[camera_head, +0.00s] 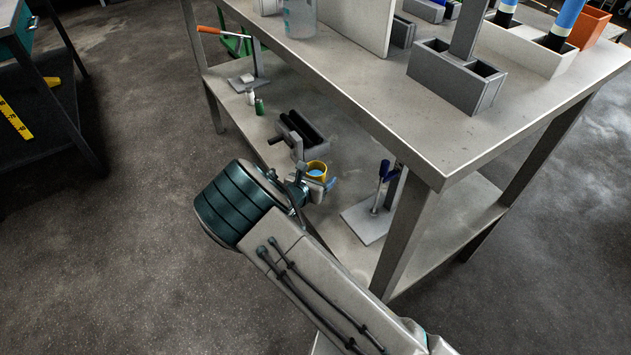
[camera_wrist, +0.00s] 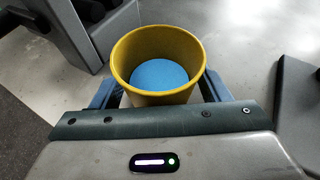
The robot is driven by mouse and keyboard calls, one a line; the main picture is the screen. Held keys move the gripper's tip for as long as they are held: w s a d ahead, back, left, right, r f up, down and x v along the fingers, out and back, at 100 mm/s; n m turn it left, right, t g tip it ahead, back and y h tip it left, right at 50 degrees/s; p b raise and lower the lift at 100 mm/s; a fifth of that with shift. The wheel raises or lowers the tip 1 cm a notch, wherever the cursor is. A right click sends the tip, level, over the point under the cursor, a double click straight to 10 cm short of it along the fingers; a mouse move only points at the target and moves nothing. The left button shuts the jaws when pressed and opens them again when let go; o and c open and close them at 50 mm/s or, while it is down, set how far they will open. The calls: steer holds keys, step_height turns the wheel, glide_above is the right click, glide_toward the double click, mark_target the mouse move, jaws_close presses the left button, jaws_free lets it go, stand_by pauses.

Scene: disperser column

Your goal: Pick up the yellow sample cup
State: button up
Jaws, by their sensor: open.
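The yellow sample cup (camera_head: 317,166) stands upright on the lower shelf of the workbench in the head view, partly hidden by my gripper. In the wrist view the cup (camera_wrist: 133,48) is at the centre, with a blue round surface inside it. My gripper (camera_head: 318,180) is open and low over the shelf. In the wrist view its blue fingers (camera_wrist: 157,88) lie to the left and right of the cup, with the cup between them. The fingertips are mostly hidden behind the cup, and I cannot tell whether they touch it.
On the lower shelf (camera_head: 345,150) a grey vise-like device (camera_head: 298,132) is just behind the cup, and a blue-handled clamp (camera_head: 380,195) is to its right. Small white and green bottles (camera_head: 259,106) stand farther back. The bench top (camera_head: 400,110) overhangs the shelf.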

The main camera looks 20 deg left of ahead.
steer(key=c, duration=1.1)
steer(key=shift+r, duration=0.15)
